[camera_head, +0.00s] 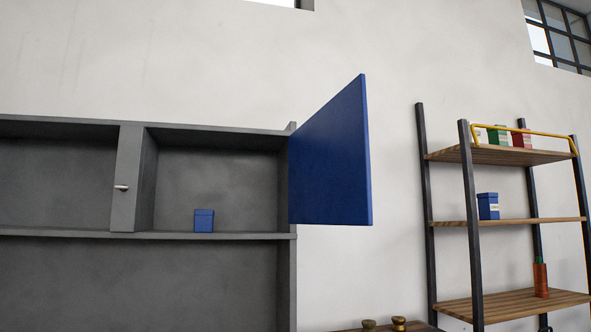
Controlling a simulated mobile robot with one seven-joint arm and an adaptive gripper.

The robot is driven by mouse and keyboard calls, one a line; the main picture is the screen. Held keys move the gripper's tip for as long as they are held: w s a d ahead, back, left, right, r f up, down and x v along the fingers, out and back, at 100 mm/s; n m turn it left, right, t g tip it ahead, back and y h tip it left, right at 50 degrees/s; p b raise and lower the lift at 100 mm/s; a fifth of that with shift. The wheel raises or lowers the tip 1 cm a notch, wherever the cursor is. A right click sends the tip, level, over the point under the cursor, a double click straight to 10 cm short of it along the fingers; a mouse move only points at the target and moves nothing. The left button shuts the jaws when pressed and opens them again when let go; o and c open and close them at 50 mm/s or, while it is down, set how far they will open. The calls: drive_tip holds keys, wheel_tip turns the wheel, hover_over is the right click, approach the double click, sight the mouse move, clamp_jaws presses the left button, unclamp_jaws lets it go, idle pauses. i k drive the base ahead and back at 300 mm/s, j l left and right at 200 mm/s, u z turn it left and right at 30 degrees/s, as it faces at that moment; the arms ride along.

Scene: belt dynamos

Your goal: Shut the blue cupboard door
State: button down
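The blue cupboard door (335,165) stands wide open. It is hinged at the right side of a grey cupboard (215,236) and swings out toward me and to the right. The upper right compartment behind it is uncovered. A small blue box (204,221) stands upright inside that compartment, on its floor. My gripper is not in this view, so its state and its place relative to the door do not show.
A grey divider (125,180) with a small light knob or latch separates the two upper compartments. A shelf rack (505,224) with a blue box (488,206) and other items stands right of the door. Small brass-like objects (398,323) sit on a low wooden surface.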

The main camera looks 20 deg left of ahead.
sight(330, 179)
drive_tip(key=i+l+u, duration=0.1)
drive_tip(key=u, duration=0.25)
drive_tip(key=i+l+u, duration=0.1)
drive_tip(key=l+u, duration=0.4)
drive_tip(key=u, duration=0.25)
drive_tip(key=i+l+u, duration=0.15)
drive_tip(key=l, duration=0.5)
drive_tip(key=l+u, duration=0.2)
drive_tip(key=l, duration=1.25)
